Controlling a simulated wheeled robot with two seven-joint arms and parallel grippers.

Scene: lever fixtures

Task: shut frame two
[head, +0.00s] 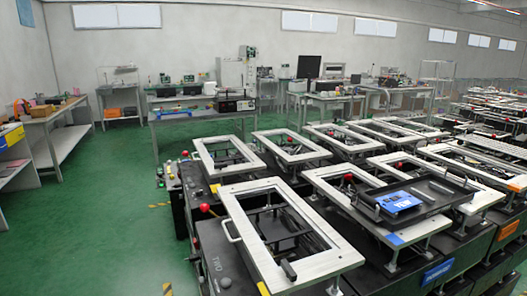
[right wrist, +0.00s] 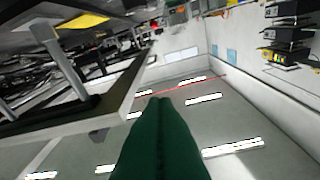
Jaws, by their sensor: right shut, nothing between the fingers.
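Frame two is the light metal rectangular frame (head: 324,263) nearest me in the head view, over a black base with the word TWO (head: 213,265) on its side. A bar handle (head: 227,231) sits on its left edge and a red-knobbed lever (head: 203,208) stands by its far left corner. The frame sits raised above the base; I cannot tell its exact tilt. In the right wrist view my right gripper (right wrist: 160,102) shows green fingers shut together and empty. A pale frame edge (right wrist: 110,122) lies to their left, apart in the picture. My left gripper is not in view.
More framed fixtures stand behind and to the right, one (head: 225,156) just beyond. A black tray with a blue item (head: 397,201) lies on the right neighbour. The green floor (head: 110,210) at the left is clear up to the workbench (head: 50,119).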

